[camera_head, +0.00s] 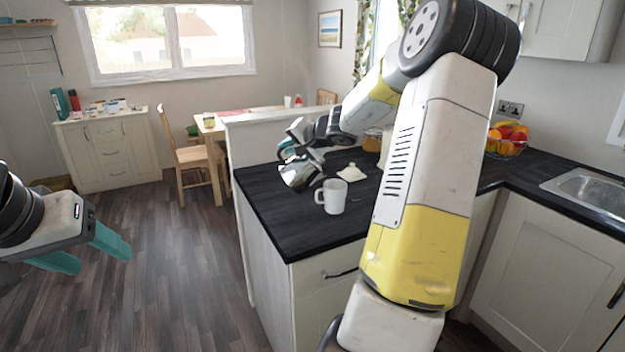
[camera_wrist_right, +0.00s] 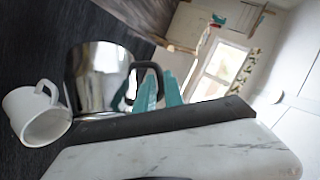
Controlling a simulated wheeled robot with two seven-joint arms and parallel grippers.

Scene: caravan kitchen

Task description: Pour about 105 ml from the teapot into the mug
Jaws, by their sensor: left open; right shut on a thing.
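The shiny metal teapot (camera_head: 298,174) is held over the left part of the dark worktop, just left of the mug, and looks tilted. My right gripper (camera_head: 287,152) is shut on its black handle. In the right wrist view the teapot (camera_wrist_right: 100,72) is in front of the teal fingers (camera_wrist_right: 158,92). The white mug (camera_head: 332,197) stands upright on the worktop, and also shows at the left of the right wrist view (camera_wrist_right: 38,116). No liquid stream is visible, and the mug's fill level cannot be seen. My left gripper (camera_head: 100,258) is open and empty, above the floor.
A small cream lidded dish (camera_head: 352,173) stands behind the mug. An amber jar (camera_head: 372,141) is further back, partly behind my right arm. A fruit bowl (camera_head: 506,140) and a sink (camera_head: 590,192) are on the right. The worktop in front of the mug is clear.

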